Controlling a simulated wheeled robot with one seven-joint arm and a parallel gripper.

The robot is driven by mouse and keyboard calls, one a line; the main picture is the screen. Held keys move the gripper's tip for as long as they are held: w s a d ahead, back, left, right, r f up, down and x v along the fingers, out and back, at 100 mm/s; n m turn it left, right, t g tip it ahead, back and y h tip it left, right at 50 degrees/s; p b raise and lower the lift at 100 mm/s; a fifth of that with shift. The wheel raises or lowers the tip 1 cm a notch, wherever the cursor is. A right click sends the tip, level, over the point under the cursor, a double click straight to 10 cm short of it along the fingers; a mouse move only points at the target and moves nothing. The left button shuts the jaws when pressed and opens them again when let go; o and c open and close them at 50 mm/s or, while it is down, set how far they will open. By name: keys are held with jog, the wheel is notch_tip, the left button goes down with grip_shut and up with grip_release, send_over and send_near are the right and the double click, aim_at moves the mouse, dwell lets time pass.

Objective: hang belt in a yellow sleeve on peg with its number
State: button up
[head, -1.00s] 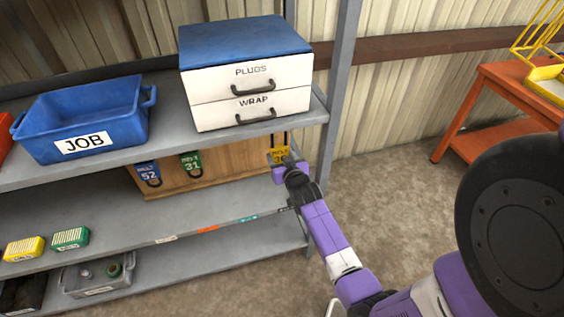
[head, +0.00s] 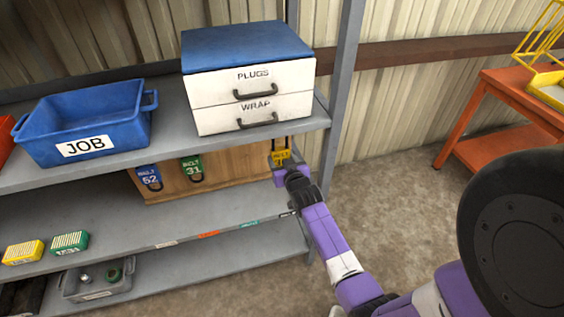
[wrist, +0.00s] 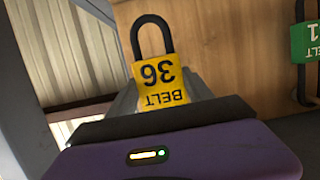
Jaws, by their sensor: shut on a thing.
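A belt in a yellow sleeve (head: 280,157) is at the right end of a wooden board under the shelf. The wrist view shows its sleeve (wrist: 161,86), marked BELT 36 and upside down in the picture, with a black loop at its far end. My gripper (head: 287,169) is shut on this belt; its jaws (wrist: 165,120) cover the sleeve's near edge. A blue-sleeved belt 52 (head: 149,175) and a green-sleeved belt 31 (head: 191,166) hang on the board (head: 235,166) to the left. The peg at the yellow belt is hidden; I cannot tell whether the belt touches it.
A white drawer unit (head: 225,98), marked PLUGS and WRAP, and a blue JOB bin (head: 100,122) stand on the shelf above. A grey shelf post (head: 339,100) is close on the right. Yellow (head: 22,252) and green (head: 68,242) boxes lie below left.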

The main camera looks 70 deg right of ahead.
jog(key=w+d+b, duration=0.3)
jog(key=w+d, duration=0.1)
jog(key=shift+d, duration=0.4)
dwell(1.0)
jog(key=shift+f+b, duration=0.1)
jog(key=shift+b, duration=0.25)
dwell(0.3)
jog(key=shift+f+b, duration=0.35)
jog(key=shift+f, duration=0.1)
jog(key=o, duration=1.5)
